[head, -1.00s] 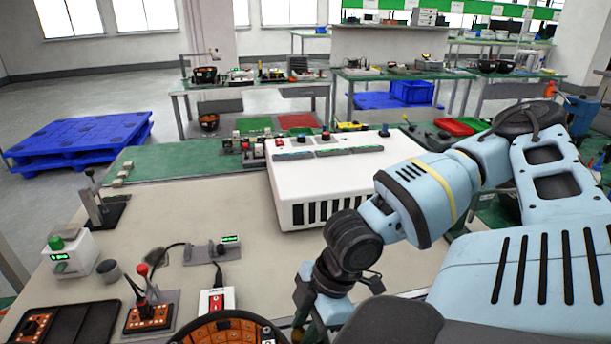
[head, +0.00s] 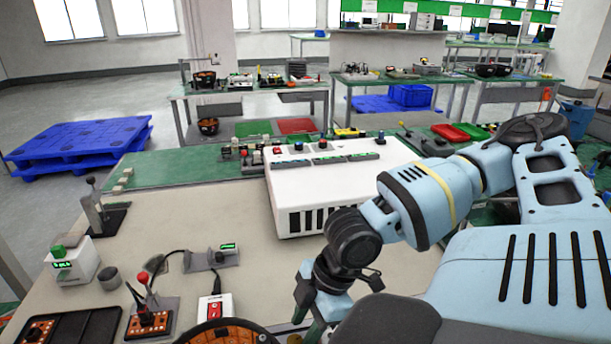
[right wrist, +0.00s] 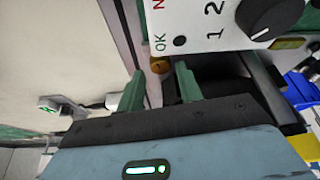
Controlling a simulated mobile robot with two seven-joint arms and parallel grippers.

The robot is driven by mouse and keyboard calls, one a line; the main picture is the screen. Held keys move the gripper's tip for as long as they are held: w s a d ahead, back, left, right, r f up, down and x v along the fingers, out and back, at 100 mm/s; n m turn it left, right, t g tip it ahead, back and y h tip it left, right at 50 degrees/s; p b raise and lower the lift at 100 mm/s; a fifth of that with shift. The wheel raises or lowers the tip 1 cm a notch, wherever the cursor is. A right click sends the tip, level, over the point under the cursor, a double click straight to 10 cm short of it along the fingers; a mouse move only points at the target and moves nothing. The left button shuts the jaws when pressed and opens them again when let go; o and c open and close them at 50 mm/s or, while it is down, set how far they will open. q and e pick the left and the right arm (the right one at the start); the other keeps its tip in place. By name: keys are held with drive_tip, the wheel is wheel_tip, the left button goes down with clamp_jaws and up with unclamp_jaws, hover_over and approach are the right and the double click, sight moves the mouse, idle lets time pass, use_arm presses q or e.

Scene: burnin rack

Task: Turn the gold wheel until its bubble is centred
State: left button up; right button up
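A small gold wheel (right wrist: 160,66) shows in the right wrist view, beside the edge of a white panel. My right gripper (right wrist: 158,70) has its two green fingers apart, with the wheel between or just beyond the tips. Gaps show on both sides of the wheel, so I see no firm grip. A small olive-yellow piece (right wrist: 290,43) sits by the panel's dial; I cannot tell whether it is the bubble vial. No bubble can be made out. In the head view my right gripper (head: 310,320) is low at the bottom edge, its tips cut off. My left gripper is not in view.
The white panel (right wrist: 185,35) has a black dial (right wrist: 268,15) close to my right gripper. On the bench stand a white slotted unit (head: 345,185), a joystick box (head: 150,318), a red-switch box (head: 214,308) and a green-button box (head: 70,262). The bench middle (head: 180,215) is clear.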

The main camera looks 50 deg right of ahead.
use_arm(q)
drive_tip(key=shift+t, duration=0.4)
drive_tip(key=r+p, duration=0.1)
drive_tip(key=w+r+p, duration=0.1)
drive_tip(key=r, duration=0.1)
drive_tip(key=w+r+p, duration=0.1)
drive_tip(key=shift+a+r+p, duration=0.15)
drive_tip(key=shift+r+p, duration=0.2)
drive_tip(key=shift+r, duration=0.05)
use_arm(e)
drive_tip(key=v, duration=0.5)
drive_tip(key=shift+r, duration=0.2)
drive_tip(key=shift+w, duration=0.1)
